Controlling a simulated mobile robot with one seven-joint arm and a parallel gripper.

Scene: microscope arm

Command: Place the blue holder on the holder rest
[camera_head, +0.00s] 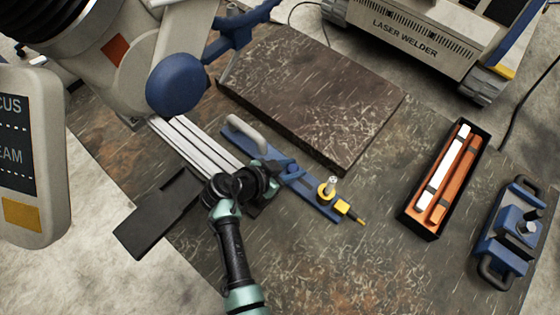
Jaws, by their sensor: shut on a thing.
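The blue holder (319,204) is a long flat blue bar lying slantwise in the middle of the bench. It has a pale curved handle (246,132) toward its upper left and a yellow fitting with a pin (327,189) near its lower right end. My gripper (272,180) is at the middle of the bar and shut on it; the wrist hides the fingertips and part of the bar. The bar lies close beside a pale slotted rail (192,146). I cannot tell which part is the holder rest, or whether the bar touches the surface below.
A dark raised slab (312,90) stands just behind the bar. A black box (408,221) with orange and white bars and a blue fixture with black handles (509,237) are at right. A dark plate (160,212) lies left. Large machine parts overhang the upper left.

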